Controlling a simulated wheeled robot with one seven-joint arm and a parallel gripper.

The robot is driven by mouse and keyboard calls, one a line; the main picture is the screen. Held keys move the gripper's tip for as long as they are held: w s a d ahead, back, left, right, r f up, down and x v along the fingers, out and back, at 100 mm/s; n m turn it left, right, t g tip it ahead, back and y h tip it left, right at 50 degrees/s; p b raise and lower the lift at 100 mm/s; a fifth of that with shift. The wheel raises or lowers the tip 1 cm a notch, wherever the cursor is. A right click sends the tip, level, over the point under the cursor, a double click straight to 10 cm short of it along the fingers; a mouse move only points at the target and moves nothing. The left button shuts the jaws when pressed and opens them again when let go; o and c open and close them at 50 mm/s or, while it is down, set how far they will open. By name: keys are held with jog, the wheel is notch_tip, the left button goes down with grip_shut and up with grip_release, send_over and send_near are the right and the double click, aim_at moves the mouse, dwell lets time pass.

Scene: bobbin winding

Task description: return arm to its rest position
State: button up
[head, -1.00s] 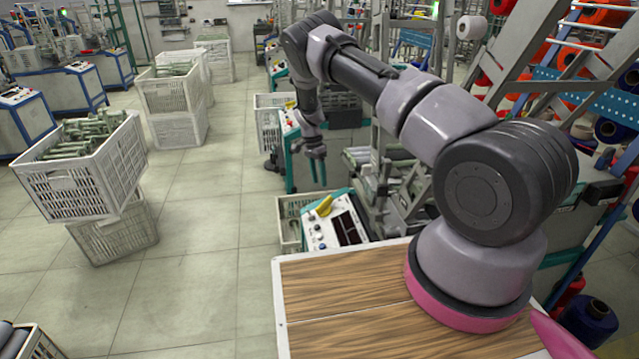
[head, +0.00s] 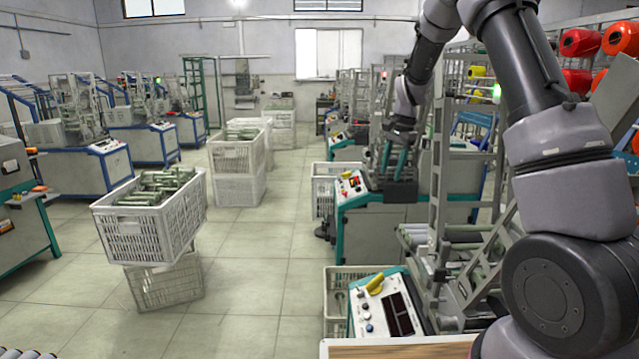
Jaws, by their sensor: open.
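My arm (head: 558,155) rises along the right side of the head view. Its upper bend is cut off by the top edge, and the forearm comes back down toward the centre. My gripper (head: 394,170) hangs with its fingers pointing down. The two dark fingers stand apart with nothing seen between them. In the picture it overlaps a teal and grey winding machine (head: 385,212); it appears clear of it, but the distance is hard to tell.
A near control panel (head: 385,305) with a yellow item sits below, beside the edge of my wooden top (head: 400,350). A crate of green bobbins (head: 150,225) stands on another crate at left. Metal racks (head: 440,200) stand close right of my gripper. The central floor aisle is clear.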

jog(key=s+d+r+n+t+y, duration=0.1)
jog(key=s+r+n+t, duration=0.1)
jog(key=s+r, duration=0.9)
jog(key=s+d+r+n+t, duration=0.2)
jog(key=s+r, duration=0.7)
jog(key=s, duration=0.3)
jog(key=s+n+t, duration=0.2)
jog(key=s, duration=0.9)
jog(key=shift+s+d+f+h, duration=0.15)
jog(key=shift+s+h, duration=0.05)
jog(key=shift+h, duration=0.2)
